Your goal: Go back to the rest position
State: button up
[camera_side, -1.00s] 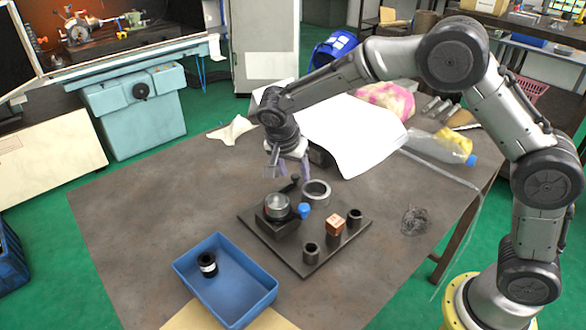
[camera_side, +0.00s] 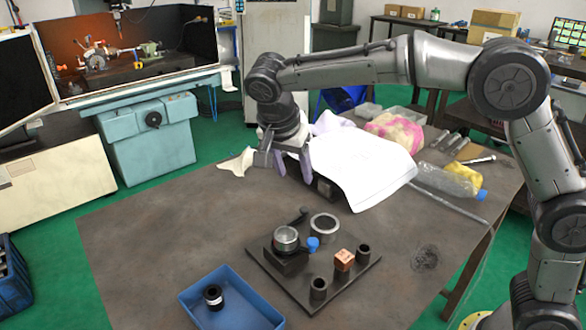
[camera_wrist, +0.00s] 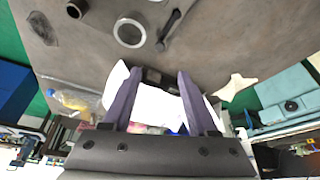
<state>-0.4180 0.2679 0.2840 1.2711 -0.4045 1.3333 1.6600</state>
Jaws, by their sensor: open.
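My gripper (camera_side: 292,168) hangs above the table, behind and well above the chuck fixture. Its two purple fingers are apart with nothing between them, and they also show in the wrist view (camera_wrist: 157,80). The fixture has a dark base plate (camera_side: 292,284) holding a round metal chuck (camera_side: 286,239) with a blue knob (camera_side: 313,243). A metal ring (camera_side: 324,226), a copper-coloured block (camera_side: 344,260) and dark cylinders stand on the plate. The ring also shows in the wrist view (camera_wrist: 130,32).
A blue tray (camera_side: 197,312) with a black-and-white cylinder (camera_side: 213,297) sits at the table's front. White paper (camera_side: 365,170), a plastic bottle (camera_side: 447,181) and a pink-and-yellow bundle (camera_side: 393,130) lie at the back. The left part of the table (camera_side: 150,240) is clear.

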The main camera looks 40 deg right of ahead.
jog(key=s+d+r+t+y, duration=0.2)
jog(key=s+d+r, duration=0.9)
jog(key=s, duration=0.2)
jog(key=s+f+n+y, duration=0.1)
jog(key=s+f+n, duration=0.4)
jog(key=s, duration=0.3)
jog(key=s+f+n+t+y, duration=0.1)
jog(key=s+f+n, duration=0.5)
jog(key=s+n, duration=0.2)
jog(key=shift+t, duration=0.3)
